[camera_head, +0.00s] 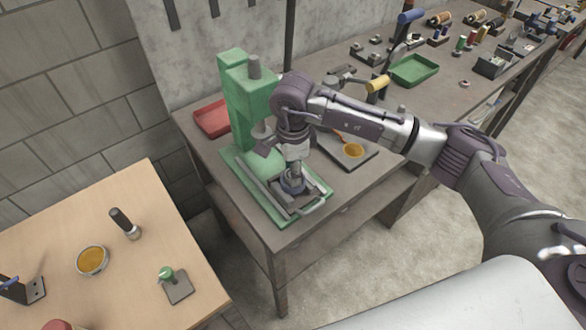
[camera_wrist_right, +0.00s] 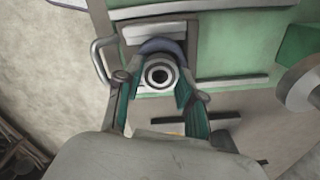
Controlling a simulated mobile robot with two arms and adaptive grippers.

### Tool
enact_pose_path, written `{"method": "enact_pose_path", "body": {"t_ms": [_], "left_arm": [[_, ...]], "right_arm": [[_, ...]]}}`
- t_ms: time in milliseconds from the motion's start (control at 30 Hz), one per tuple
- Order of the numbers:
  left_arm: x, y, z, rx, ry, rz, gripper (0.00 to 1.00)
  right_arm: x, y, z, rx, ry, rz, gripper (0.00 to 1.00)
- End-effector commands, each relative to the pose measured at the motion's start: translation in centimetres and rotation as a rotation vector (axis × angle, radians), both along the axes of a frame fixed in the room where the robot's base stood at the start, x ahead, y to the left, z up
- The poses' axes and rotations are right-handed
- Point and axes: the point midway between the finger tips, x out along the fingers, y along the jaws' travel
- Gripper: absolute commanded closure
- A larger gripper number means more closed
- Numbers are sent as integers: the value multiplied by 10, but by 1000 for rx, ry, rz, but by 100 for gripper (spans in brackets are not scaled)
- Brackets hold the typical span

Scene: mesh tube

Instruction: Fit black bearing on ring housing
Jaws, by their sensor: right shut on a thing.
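My right gripper (camera_head: 293,164) points down over the base of the green press (camera_head: 240,100). In the right wrist view the fingers (camera_wrist_right: 158,92) are shut on the black bearing (camera_wrist_right: 160,75), a round dark piece with a pale ring and a dark centre. The blue-grey ring housing (camera_head: 292,186) sits on the press base under the gripper. Its rounded edge (camera_wrist_right: 160,46) shows just beyond the bearing in the wrist view. I cannot tell whether the bearing touches the housing. My left gripper is not in view.
A metal handle (camera_head: 314,206) is at the front of the press base. A red tray (camera_head: 212,118) stands behind the press. A dark plate with an orange piece (camera_head: 353,150) lies to its right. A green tray (camera_head: 413,70) and tools line the bench further back.

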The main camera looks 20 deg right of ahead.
Motion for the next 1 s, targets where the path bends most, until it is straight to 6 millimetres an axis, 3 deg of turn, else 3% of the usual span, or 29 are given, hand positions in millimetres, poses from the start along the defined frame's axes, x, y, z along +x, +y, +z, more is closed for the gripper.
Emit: {"method": "enact_pose_path", "body": {"t_ms": [300, 333, 500, 833, 1000], "left_arm": [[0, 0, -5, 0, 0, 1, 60], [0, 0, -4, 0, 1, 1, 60], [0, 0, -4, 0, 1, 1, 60], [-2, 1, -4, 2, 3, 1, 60], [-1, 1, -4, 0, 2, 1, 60]], "right_arm": [[0, 0, -4, 0, -1, 0, 98], [0, 0, -4, 0, -1, 0, 60], [0, 0, -4, 0, 0, 0, 33], [0, 0, -2, 0, -1, 0, 33], [1, 0, 18, 1, -3, 1, 33]]}}
